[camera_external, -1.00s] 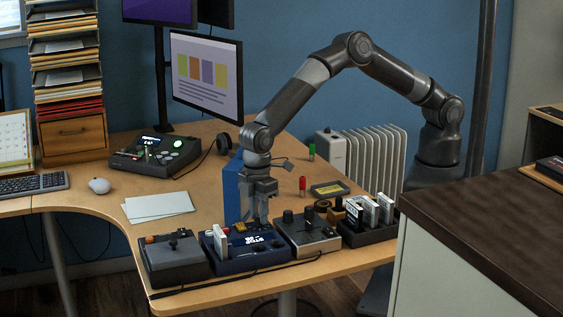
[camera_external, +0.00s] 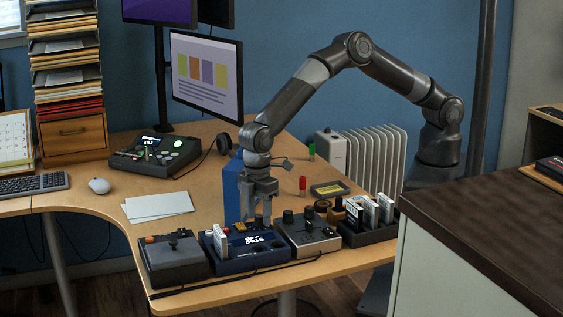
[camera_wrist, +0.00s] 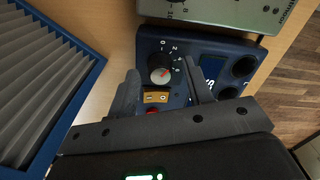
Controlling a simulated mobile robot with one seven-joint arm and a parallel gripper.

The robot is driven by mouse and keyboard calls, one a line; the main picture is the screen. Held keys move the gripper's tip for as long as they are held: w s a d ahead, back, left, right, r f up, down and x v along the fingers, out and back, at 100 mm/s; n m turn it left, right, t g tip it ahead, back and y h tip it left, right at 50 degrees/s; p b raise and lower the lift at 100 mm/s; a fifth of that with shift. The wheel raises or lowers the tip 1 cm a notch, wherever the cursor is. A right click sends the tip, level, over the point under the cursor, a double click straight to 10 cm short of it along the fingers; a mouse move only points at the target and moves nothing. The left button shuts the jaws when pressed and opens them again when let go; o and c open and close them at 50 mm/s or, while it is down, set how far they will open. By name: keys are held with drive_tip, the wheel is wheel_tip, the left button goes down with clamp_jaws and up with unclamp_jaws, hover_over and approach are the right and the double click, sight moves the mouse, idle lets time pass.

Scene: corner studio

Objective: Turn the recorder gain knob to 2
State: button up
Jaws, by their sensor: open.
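A blue device (camera_external: 238,264) with a lit display stands on the desk's front edge. My gripper (camera_external: 257,218) is open above this device. In the wrist view, its fingers (camera_wrist: 164,80) stand apart either side of the knob and appear clear of it. A grey device (camera_external: 311,232) with knobs stands to the right.
A grey device with a lever (camera_external: 174,259) stands at left, and a black rack of upright cartridges (camera_external: 371,233) at right. A blue box (camera_external: 231,190) with grey ridges (camera_wrist: 45,70) stands close behind my gripper. Paper sheets (camera_external: 157,207) lie on open desk.

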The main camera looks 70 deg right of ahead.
sight(258, 215)
wheel_tip(258, 215, up, 11)
idle(0.5)
drive_tip(key=shift+w+d+f, duration=0.1)
idle(0.3)
drive_tip(key=w+d+r+m+t, duration=0.1)
drive_tip(key=d+r+m, duration=0.1)
drive_tip(key=d+r, duration=0.6)
drive_tip(key=w+d+r+m+t, duration=0.15)
drive_tip(key=d+r, duration=0.35)
drive_tip(key=d, duration=0.7)
drive_tip(key=d+r+m, duration=0.2)
drive_tip(key=d+r, duration=0.4)
drive_tip(key=d, duration=0.5)
drive_tip(key=s+d+r+m+t, duration=0.15)
drive_tip(key=s+d, duration=0.25)
drive_tip(key=d, duration=0.5)
drive_tip(key=s+d+r+m, duration=0.25)
drive_tip(key=s+d, duration=0.25)
drive_tip(key=d, duration=0.3)
drive_tip(key=s+d+f+m+t, duration=0.1)
drive_tip(key=s+d+f+m, duration=0.3)
drive_tip(key=s+d, duration=0.5)
drive_tip(key=shift+s+d+t, duration=0.2)
drive_tip(key=shift+s+t, duration=0.2)
drive_tip(key=shift+s, duration=0.6)
